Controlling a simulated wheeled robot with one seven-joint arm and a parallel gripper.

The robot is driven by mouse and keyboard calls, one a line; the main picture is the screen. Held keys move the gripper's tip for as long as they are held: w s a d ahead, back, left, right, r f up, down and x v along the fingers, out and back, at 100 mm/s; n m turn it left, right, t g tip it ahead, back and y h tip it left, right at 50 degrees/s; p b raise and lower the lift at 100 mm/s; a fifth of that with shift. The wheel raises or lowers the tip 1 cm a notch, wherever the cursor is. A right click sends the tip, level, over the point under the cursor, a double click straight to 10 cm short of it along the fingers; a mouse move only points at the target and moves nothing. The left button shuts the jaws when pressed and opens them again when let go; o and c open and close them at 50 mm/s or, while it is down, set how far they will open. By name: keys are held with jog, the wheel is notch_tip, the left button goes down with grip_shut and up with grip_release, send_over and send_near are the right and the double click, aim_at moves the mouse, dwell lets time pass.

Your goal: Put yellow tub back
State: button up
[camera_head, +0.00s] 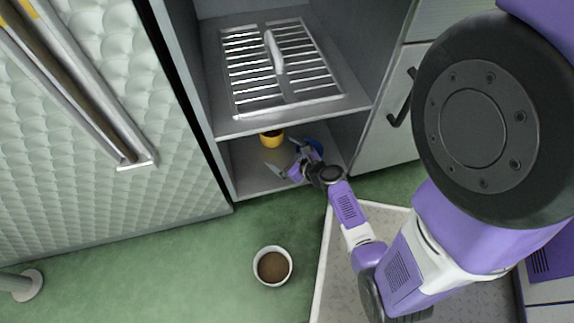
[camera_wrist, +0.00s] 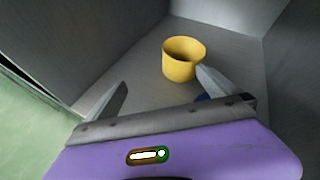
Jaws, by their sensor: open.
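The yellow tub (camera_head: 271,139) stands upright in the lower compartment of the open grey cabinet. In the head view the shelf above hides part of it. In the wrist view the yellow tub (camera_wrist: 180,62) stands beyond my fingertips, a little right of the middle, near the back corner, with its open top showing. My gripper (camera_head: 285,157) reaches into this compartment with its fingers spread. In the wrist view the gripper (camera_wrist: 160,82) is open and empty. The right fingertip overlaps the tub's lower right edge in the picture; I cannot tell whether they touch.
A blue object (camera_head: 315,145) sits right of the tub, mostly hidden by my gripper. A slotted shelf with a raised handle (camera_head: 274,52) lies above. A white tub with brown contents (camera_head: 272,266) stands on the green floor. The lower compartment's left floor (camera_head: 245,165) is clear.

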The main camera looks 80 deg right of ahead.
jog(key=s+a+r+n+y, duration=0.15)
jog(key=a+r+n, duration=0.25)
jog(key=a+n, duration=0.65)
jog(key=s+a+r+n+y, duration=0.1)
jog(key=s+a+r+n, duration=0.2)
jog(key=a+n, duration=0.75)
jog(key=s+a+r+n+t+y, duration=0.2)
jog(key=a+r+n, duration=0.5)
jog(key=r+n, duration=0.2)
jog(key=s+a+r+n+t+y, duration=0.2)
jog(key=a+r+n+y, duration=0.1)
jog(key=a+r+n, duration=0.4)
notch_tip(320, 180, up, 8)
jog(key=n, duration=0.3)
jog(key=shift+s+f+n+t, duration=0.15)
jog(key=shift+f+n+t, duration=0.15)
jog(key=shift+t, duration=0.1)
notch_tip(320, 180, up, 36)
jog(key=p, duration=3.6)
jog(key=shift+f, duration=0.1)
